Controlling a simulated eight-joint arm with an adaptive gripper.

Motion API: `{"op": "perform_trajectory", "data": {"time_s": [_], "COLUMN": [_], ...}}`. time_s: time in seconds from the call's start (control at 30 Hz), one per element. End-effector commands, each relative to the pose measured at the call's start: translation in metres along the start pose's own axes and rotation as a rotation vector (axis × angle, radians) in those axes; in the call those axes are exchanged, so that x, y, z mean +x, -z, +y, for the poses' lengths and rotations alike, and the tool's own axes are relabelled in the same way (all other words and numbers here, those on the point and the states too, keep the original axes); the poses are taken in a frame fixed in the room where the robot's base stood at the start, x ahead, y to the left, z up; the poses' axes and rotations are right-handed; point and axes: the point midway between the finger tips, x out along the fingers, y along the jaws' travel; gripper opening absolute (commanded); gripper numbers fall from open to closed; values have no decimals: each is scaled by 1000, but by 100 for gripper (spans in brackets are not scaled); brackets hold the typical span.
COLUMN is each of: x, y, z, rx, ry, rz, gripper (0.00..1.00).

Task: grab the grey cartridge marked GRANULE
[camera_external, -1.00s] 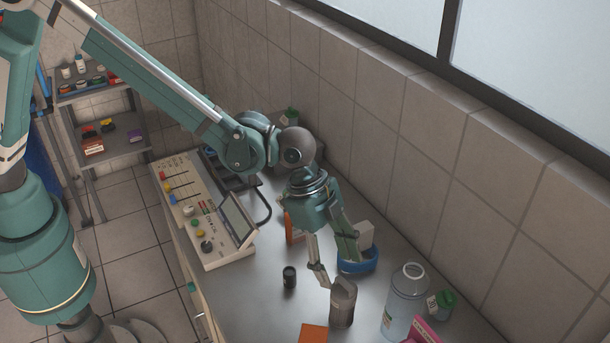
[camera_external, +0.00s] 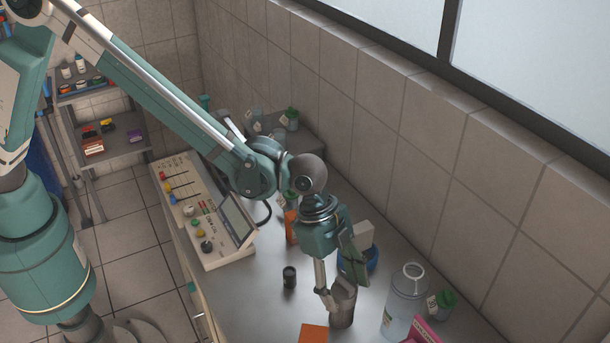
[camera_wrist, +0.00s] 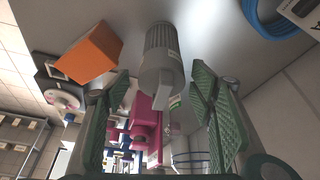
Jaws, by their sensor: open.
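The grey cartridge (camera_external: 342,308) stands upright on the metal bench in the external view, with a ribbed body. In the wrist view the grey cartridge (camera_wrist: 161,58) shows between and beyond my fingers, with a pale label on its side; I cannot read the marking. My gripper (camera_external: 343,289) is open in the external view, its fingers around the upper part of the cartridge. In the wrist view my gripper (camera_wrist: 163,100) has one green pad on each side, with visible gaps to the cartridge. The fingers partly hide it in the external view.
A clear bottle (camera_external: 405,300) stands to the right, near a pink object (camera_external: 427,331) and a green-lidded jar (camera_external: 441,303). An orange block (camera_external: 313,333) lies in front, a small black cylinder (camera_external: 289,277) to the left. A blue ring (camera_external: 372,258) is behind my fingers.

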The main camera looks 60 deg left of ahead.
Motion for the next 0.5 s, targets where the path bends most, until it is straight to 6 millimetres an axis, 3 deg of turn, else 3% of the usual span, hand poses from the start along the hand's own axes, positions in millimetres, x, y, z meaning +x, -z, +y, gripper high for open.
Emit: {"op": "perform_trajectory", "data": {"time_s": [0.2, 0.5], "x": [11, 11], "y": [0, 0], "z": [0, 0], "rx": [0, 0], "ry": [0, 0], "rz": [0, 0], "gripper": [55, 55]}}
